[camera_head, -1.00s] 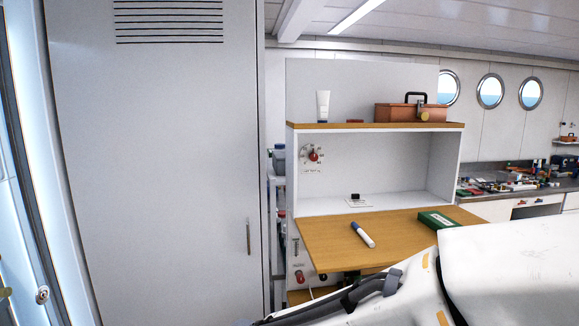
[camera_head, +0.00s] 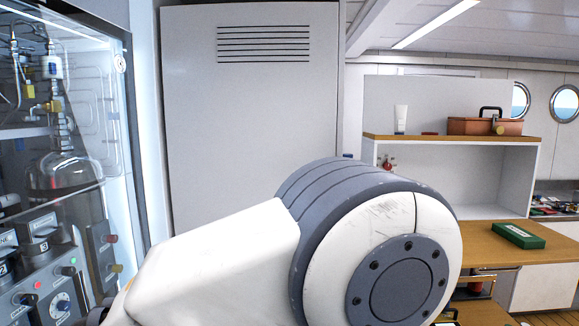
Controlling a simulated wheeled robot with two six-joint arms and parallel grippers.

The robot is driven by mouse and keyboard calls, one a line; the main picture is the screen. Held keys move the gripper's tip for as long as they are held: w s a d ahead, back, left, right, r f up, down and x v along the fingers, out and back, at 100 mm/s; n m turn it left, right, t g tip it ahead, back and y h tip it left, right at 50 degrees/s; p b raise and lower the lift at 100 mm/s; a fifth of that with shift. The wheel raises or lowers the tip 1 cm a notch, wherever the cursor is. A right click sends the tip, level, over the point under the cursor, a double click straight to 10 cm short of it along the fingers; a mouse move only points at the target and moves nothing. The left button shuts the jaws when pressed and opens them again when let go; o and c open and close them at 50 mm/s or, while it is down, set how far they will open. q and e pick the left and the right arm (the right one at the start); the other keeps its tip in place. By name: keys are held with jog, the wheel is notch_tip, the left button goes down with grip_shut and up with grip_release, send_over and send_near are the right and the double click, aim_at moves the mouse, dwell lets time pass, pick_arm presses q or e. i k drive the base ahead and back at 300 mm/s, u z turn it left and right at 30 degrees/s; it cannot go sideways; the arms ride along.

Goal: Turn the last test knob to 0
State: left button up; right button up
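A grey control panel (camera_head: 75,258) stands at the lower left. It carries a black knob near a plate marked 3 (camera_head: 41,245), and another black knob by a 2 (camera_head: 4,267) cut by the left edge. A small round dial (camera_head: 62,303) sits lower on the panel. A red knob (camera_head: 388,163) shows on the shelf unit's back wall. I cannot tell which is the last test knob or read its setting. A big white and grey link of my own arm fills the bottom middle. Neither of my grippers shows.
A glass-fronted cabinet (camera_head: 85,110) with a flask and pipes rises above the panel. A tall grey locker (camera_head: 235,120) stands behind my arm.

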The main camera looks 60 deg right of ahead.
aim_at(387, 165)
jog(key=u, duration=1.3)
jog(key=k, duration=2.75)
jog(key=z, duration=1.85)
